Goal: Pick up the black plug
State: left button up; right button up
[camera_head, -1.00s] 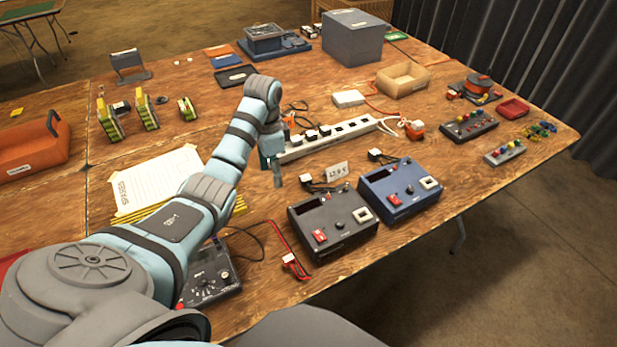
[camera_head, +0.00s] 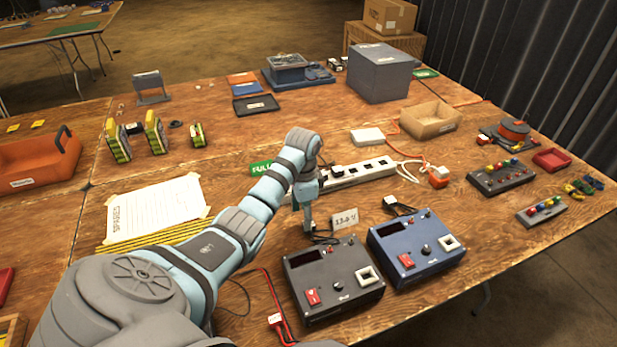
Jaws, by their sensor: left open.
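My left gripper (camera_head: 308,222) points down just behind the black charger box (camera_head: 333,280), beside the white "13.8 V" card (camera_head: 345,219). It is open, its fingers low near the table. A black cable (camera_head: 325,238) lies by the fingertips at the back of the black box. The plug on that cable is mostly hidden by the gripper, and I cannot tell whether the fingers touch it. Another plug (camera_head: 390,201) with a pale face lies behind the blue charger box (camera_head: 416,247). My right gripper is not in view.
A white power strip (camera_head: 372,169) lies behind the gripper, partly hidden by my arm, with dark plugs (camera_head: 337,171) at its left end. An orange connector (camera_head: 439,176) lies at its right. A cardboard tray (camera_head: 430,118) and a grey box (camera_head: 381,74) stand farther back.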

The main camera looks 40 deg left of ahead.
pick_arm(q)
jog(key=f, duration=0.1)
jog(key=w+f+b, duration=0.1)
jog(key=f, duration=0.1)
jog(key=f+b, duration=0.1)
jog(key=f, duration=0.1)
jog(key=shift+w+d+f, duration=0.15)
jog(key=shift+w+d, duration=0.05)
jog(key=shift+w, duration=0.15)
jog(key=shift+f, duration=0.35)
jog(key=shift+s+r, duration=0.15)
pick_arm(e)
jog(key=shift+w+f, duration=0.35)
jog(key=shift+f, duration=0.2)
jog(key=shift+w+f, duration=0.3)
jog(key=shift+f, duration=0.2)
pick_arm(q)
jog(key=shift+c, duration=1)
grip_shut()
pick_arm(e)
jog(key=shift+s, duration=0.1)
